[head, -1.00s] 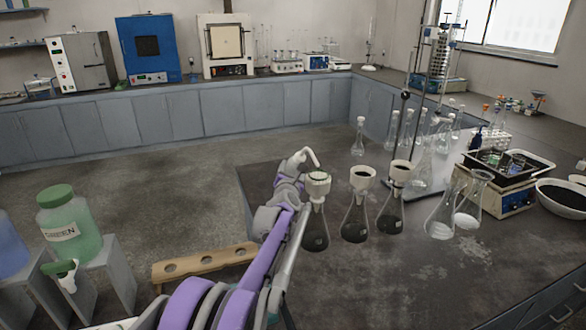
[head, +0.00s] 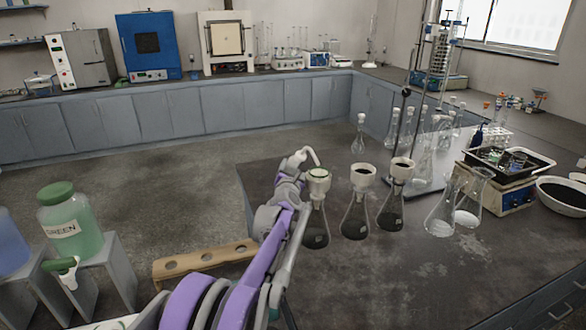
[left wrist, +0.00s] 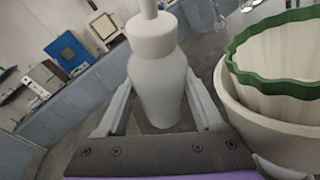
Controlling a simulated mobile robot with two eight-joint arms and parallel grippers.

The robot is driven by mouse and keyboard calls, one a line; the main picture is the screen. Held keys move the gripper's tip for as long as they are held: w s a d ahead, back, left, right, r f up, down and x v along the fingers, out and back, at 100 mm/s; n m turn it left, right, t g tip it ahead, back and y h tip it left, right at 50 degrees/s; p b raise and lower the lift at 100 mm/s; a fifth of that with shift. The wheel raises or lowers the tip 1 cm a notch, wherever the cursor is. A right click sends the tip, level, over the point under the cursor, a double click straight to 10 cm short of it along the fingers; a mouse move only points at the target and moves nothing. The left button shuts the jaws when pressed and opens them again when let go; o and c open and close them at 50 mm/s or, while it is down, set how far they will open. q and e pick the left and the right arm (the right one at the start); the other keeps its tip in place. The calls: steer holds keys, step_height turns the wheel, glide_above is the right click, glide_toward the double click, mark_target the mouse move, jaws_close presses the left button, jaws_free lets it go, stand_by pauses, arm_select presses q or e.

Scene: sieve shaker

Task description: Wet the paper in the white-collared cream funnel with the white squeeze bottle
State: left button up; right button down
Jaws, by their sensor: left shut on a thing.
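My left gripper (head: 290,180) is shut on the white squeeze bottle (head: 297,159), which stands upright between the fingers in the left wrist view (left wrist: 160,88). In the head view its bent spout reaches right, its tip just above the leftmost cream funnel (head: 318,186). That funnel sits in the neck of a flask with dark contents (head: 316,230). In the left wrist view the near cream funnel (left wrist: 250,122) is right of the bottle and holds pale fluted paper (left wrist: 285,60) with a green edge. Collar colours are hard to tell apart. No water stream shows.
Two more cream funnels, the middle one (head: 362,176) and the right one (head: 400,170), sit in flasks close to the right. Clear flasks (head: 440,215) stand further right. A wooden rack (head: 205,261) lies left of my arm. The dark bench front (head: 400,285) is clear.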

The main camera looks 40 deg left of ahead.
arm_select(q)
steer(key=shift+p, duration=0.3)
stand_by(0.5)
stand_by(0.7)
steer(key=shift+c, duration=0.5)
steer(key=shift+o, duration=0.4)
steer(key=shift+c, duration=0.5)
steer(key=shift+o, duration=1.4)
steer(key=c, duration=0.4)
steer(key=shift+o, duration=0.2)
steer(key=shift+c, duration=0.9)
